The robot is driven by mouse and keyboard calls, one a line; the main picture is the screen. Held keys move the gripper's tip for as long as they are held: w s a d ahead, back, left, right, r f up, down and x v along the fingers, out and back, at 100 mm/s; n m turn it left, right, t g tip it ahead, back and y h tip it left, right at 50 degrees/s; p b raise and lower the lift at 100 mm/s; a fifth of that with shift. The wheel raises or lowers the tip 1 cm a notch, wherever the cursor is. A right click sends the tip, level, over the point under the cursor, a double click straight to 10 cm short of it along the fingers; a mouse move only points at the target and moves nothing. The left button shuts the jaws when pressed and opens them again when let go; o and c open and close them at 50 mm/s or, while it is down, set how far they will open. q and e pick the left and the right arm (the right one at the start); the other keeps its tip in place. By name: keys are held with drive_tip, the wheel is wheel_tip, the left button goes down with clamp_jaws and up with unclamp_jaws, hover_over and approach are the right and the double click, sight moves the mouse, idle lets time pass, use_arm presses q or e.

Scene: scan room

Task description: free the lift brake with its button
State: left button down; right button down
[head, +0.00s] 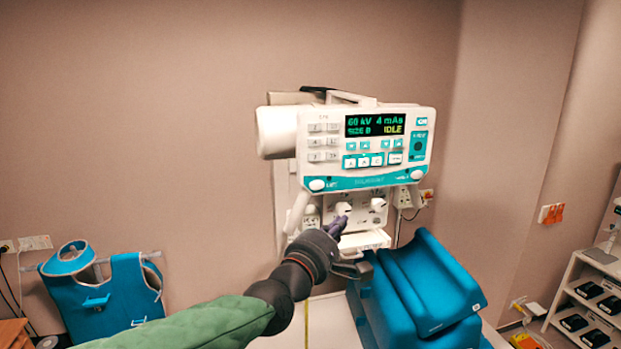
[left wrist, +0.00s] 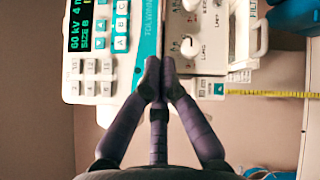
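The white and teal control head (head: 345,180) hangs in front of the wall. Its screen (head: 375,125) reads 60 kV, 4 mAs, SIZE B, IDLE. A round white button (head: 317,184) marked LIFT sits at its lower left corner; it also shows in the left wrist view (left wrist: 105,88). My left gripper (head: 339,226) is below the panel, in front of the knob box. In the left wrist view its dark fingertips (left wrist: 160,78) are together, with nothing seen between them. Whether they touch anything I cannot tell. My right gripper is in neither view.
Under the panel is a box with two white knobs (head: 343,208), with a pale ledge (head: 364,241) below. Blue aprons (head: 105,295) hang at the left. A yellow tape (left wrist: 265,94) hangs below the box.

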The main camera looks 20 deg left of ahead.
sight(317, 185)
use_arm(q)
drive_tip(key=shift+n+t, duration=0.3)
drive_tip(key=r, duration=0.1)
drive_tip(key=s+r, duration=0.1)
drive_tip(key=r, duration=0.1)
drive_tip(key=shift+s+a+r, duration=0.2)
drive_tip(key=shift+a+r, duration=0.15)
drive_tip(key=shift+a, duration=0.05)
drive_tip(key=w+a+b, duration=0.1)
drive_tip(key=w+b, duration=0.1)
drive_tip(key=b, duration=0.1)
drive_tip(key=w+a+b, duration=0.2)
drive_tip(key=w+b, duration=0.1)
drive_tip(key=w+a+b, duration=0.2)
drive_tip(key=b, duration=0.1)
drive_tip(key=shift+w+b, duration=0.15)
drive_tip(key=shift+b, duration=0.15)
idle(1.1)
